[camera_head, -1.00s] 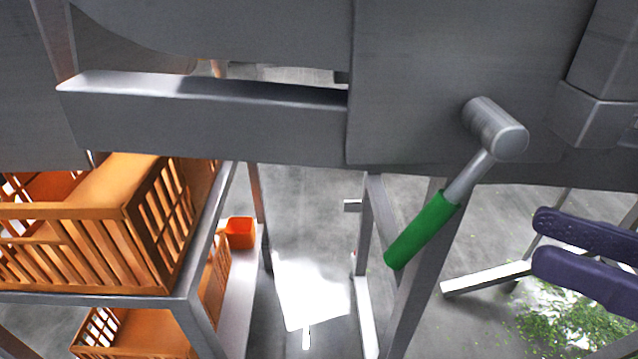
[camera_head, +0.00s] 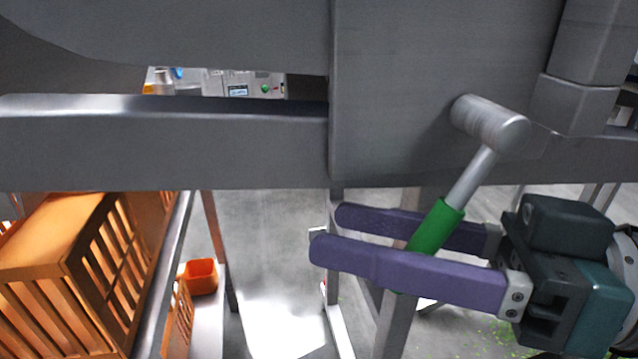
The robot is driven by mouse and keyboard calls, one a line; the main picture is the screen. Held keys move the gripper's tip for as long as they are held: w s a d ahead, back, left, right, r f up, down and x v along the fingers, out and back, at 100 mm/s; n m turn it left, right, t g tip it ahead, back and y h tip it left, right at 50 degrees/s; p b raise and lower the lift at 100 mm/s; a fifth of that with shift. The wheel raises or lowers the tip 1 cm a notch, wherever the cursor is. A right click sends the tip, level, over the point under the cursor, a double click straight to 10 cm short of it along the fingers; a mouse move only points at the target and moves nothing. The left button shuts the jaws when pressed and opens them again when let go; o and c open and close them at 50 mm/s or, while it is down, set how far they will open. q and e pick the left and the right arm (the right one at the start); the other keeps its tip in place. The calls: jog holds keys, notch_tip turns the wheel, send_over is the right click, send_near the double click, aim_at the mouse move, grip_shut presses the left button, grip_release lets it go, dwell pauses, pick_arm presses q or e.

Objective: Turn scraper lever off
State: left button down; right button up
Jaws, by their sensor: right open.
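The scraper lever (camera_head: 472,177) is a metal rod on a round metal hub, with a green grip (camera_head: 437,227). It slants down to the left from the hub on the grey machine panel (camera_head: 400,90). My right gripper (camera_head: 328,232) comes in from the right with two long purple fingers. The near finger hides the grip's lower part. I cannot tell whether either finger touches the grip. My left gripper is not in view.
Orange slatted crates (camera_head: 60,240) stand on a metal rack at the lower left, with a small orange bin (camera_head: 199,277) beside it. A grey machine beam (camera_head: 160,150) runs across the left. Machine legs stand below the lever. Green scraps lie on the floor at right.

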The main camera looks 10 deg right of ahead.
jog(key=shift+a, duration=0.1)
grip_shut()
dwell(0.4)
dwell(1.0)
